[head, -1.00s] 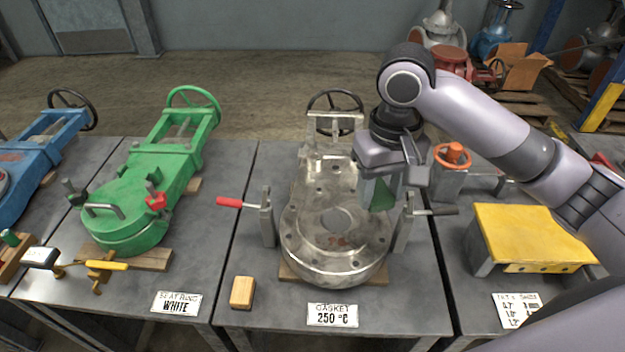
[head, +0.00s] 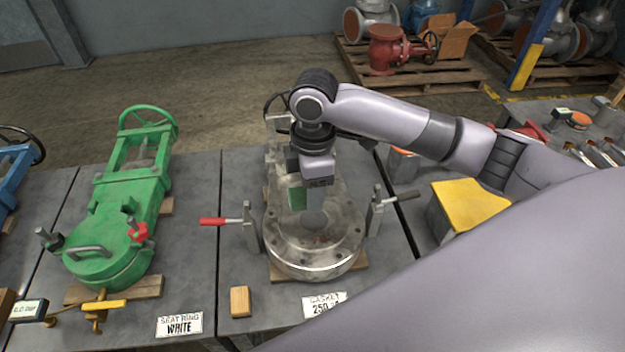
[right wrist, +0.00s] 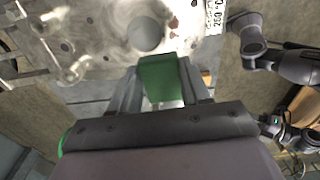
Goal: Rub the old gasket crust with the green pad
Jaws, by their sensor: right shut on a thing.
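The green pad (head: 297,198) is held in my right gripper (head: 308,205), which is shut on it above the round flange of the bare metal valve (head: 313,264). In the right wrist view the green pad (right wrist: 160,78) sits between the fingers, close to the flange's round centre hole. Reddish-brown gasket crust (right wrist: 173,22) shows as small patches on the flange face in that view. In the head view the gripper partly hides the flange face, and I cannot tell whether the pad touches it. My left gripper does not show in the head view.
A clamp with a red handle (head: 213,221) stands left of the flange and a dark-handled clamp (head: 376,208) stands right. A wooden block (head: 240,301) and the gasket label (head: 323,304) lie in front. A green valve (head: 105,250) is left; a yellow-topped block (head: 468,205) is right.

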